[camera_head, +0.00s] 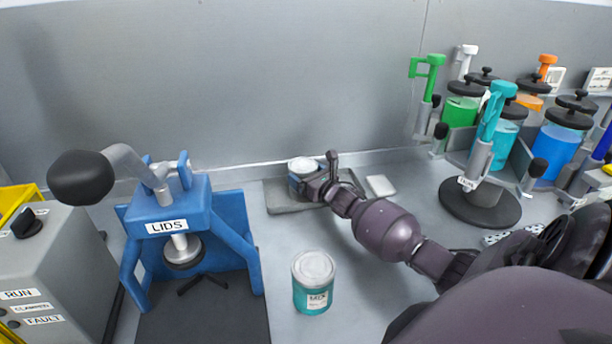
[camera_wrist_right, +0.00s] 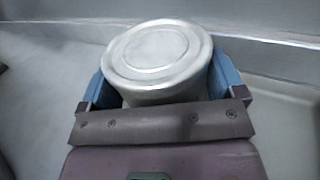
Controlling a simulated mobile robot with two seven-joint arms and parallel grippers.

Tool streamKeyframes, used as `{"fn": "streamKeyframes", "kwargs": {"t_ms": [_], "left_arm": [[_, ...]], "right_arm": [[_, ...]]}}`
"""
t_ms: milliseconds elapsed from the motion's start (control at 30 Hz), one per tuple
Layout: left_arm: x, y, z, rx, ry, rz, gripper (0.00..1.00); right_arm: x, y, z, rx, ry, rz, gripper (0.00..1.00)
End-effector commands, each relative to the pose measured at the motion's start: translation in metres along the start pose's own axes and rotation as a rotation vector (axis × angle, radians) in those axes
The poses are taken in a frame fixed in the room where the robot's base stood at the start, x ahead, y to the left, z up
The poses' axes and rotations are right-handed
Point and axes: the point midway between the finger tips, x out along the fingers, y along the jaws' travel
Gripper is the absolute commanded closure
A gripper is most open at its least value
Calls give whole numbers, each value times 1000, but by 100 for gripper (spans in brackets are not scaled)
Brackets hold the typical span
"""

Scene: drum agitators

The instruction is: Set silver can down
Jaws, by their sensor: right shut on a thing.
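The silver can (camera_head: 301,165) is at the back of the bench, on or just above a flat grey pad (camera_head: 287,200); I cannot tell if it touches the pad. My right gripper (camera_head: 318,183) is shut on the can, reaching it from the right. In the right wrist view the silver can (camera_wrist_right: 155,58) stands upright between the blue fingers of the right gripper (camera_wrist_right: 165,88), one on each side, with its round lid facing up. The can's lower part is hidden by the gripper. My left gripper is not in view.
A teal can (camera_head: 313,285) with a silver lid stands at the front middle. A blue lid press (camera_head: 180,225) stands to the left, beside a grey control box (camera_head: 60,265). A white block (camera_head: 380,185) lies right of the pad. Colored canisters and dispensers (camera_head: 490,140) crowd the right.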

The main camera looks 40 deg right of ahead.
Motion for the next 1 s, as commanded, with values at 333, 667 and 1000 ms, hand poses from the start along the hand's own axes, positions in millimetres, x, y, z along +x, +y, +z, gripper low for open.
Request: {"fn": "streamKeyframes", "kwargs": {"t_ms": [333,667,1000], "left_arm": [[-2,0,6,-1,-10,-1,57],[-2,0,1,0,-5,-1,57],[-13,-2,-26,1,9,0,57]], "right_arm": [[0,0,-1,-1,0,0,1],[-1,0,2,0,0,0,0],[-51,0,3,1,2,-1,0]]}}
